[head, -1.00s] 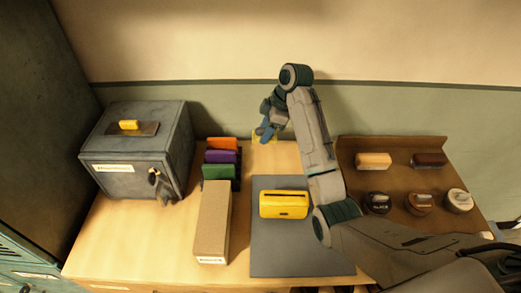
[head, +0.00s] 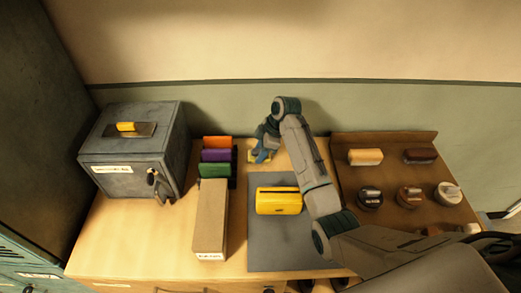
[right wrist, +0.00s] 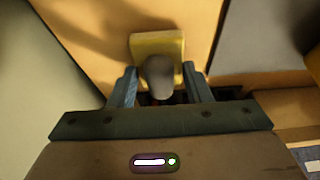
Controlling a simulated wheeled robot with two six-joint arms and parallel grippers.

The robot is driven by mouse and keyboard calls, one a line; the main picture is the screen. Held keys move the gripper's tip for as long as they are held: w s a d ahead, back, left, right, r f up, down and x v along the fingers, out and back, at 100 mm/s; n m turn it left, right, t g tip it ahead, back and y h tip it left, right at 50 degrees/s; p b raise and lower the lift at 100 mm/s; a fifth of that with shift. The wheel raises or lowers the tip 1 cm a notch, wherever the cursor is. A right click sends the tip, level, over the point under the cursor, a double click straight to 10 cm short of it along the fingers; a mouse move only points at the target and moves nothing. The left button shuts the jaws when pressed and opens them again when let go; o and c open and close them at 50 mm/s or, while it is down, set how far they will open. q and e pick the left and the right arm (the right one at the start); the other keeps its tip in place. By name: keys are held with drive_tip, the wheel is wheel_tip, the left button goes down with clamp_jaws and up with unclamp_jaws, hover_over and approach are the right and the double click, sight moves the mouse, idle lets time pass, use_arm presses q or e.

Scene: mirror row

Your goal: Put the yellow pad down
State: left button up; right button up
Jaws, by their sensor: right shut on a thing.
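My right gripper (head: 263,152) is shut on the grey knob of the yellow pad. The pad (right wrist: 172,45) shows as a flat yellow block beyond the fingertips in the right wrist view, with the rounded knob between the two blue fingers (right wrist: 158,88). In the head view only a small edge of the pad (head: 251,158) shows beside the fingers; the rest is hidden. The pad is low over the back of the wooden desk top (head: 135,235), right of the coloured upright pieces. I cannot tell whether it touches the wood. My left gripper is out of view.
Orange, purple and green pieces (head: 215,157) stand close left of the gripper. A long cardboard box (head: 210,220) and a grey metal box (head: 135,160) lie farther left. A yellow slotted box (head: 279,201) sits on a grey mat (head: 285,255). A brown tray (head: 385,180) holds tins and brushes at right.

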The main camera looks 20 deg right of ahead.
drive_tip(key=shift+f, duration=0.1)
drive_tip(key=o, duration=1)
drive_tip(key=shift+o, duration=0.2)
drive_tip(key=shift+r, duration=0.2)
drive_tip(key=shift+d+r, duration=0.2)
drive_tip(key=shift+r, duration=0.1)
drive_tip(key=v, duration=1.1)
drive_tip(key=shift+r+b, duration=0.2)
drive_tip(key=shift+b, duration=0.15)
drive_tip(key=shift+f, duration=0.1)
